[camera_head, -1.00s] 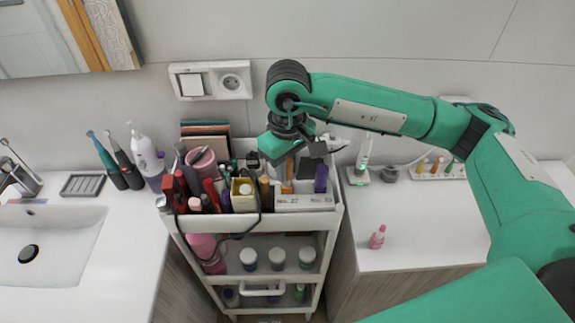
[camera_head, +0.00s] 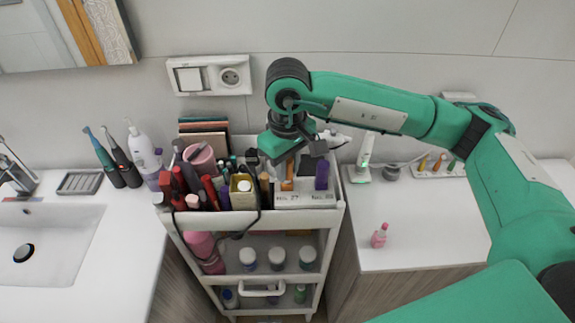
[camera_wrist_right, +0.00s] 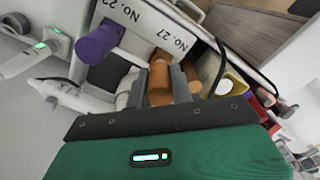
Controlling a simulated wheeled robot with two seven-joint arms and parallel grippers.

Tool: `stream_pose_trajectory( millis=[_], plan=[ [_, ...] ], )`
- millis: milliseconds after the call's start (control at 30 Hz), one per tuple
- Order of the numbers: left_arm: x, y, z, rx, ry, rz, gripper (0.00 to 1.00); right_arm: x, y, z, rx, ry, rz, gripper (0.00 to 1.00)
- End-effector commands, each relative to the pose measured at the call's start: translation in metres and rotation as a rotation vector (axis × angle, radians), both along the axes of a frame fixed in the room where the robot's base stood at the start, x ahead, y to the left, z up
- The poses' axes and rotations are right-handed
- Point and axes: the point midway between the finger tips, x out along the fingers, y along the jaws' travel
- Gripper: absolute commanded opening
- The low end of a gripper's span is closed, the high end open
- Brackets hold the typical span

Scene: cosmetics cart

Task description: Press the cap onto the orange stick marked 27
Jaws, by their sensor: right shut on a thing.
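My right gripper (camera_head: 292,152) reaches down over the right part of the cart's top tray. In the wrist view its fingers (camera_wrist_right: 165,82) are shut on an orange piece, taken as the cap (camera_wrist_right: 158,72). The orange stick (camera_head: 287,185) stands upright below, in the white holder (camera_head: 305,204) behind the label No. 27, which also shows in the wrist view. Cap and stick look in line, but the seam between them is hidden by the fingers, so I cannot tell whether they touch. My left gripper is not in view.
A purple stick (camera_head: 321,175) stands close on the right of the orange one. A pink bottle (camera_head: 379,236) stands on the right counter (camera_head: 425,240), which has free room.

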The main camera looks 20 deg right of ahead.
Motion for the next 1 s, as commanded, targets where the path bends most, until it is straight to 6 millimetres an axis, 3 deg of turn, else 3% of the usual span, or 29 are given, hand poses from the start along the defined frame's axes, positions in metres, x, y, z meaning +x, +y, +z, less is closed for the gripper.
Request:
stream_pose_trajectory(
  millis=[1000],
  plan=[
    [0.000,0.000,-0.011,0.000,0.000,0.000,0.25,0.000,0.000,-0.006,0.000,0.000,0.000,0.02]
  ],
)
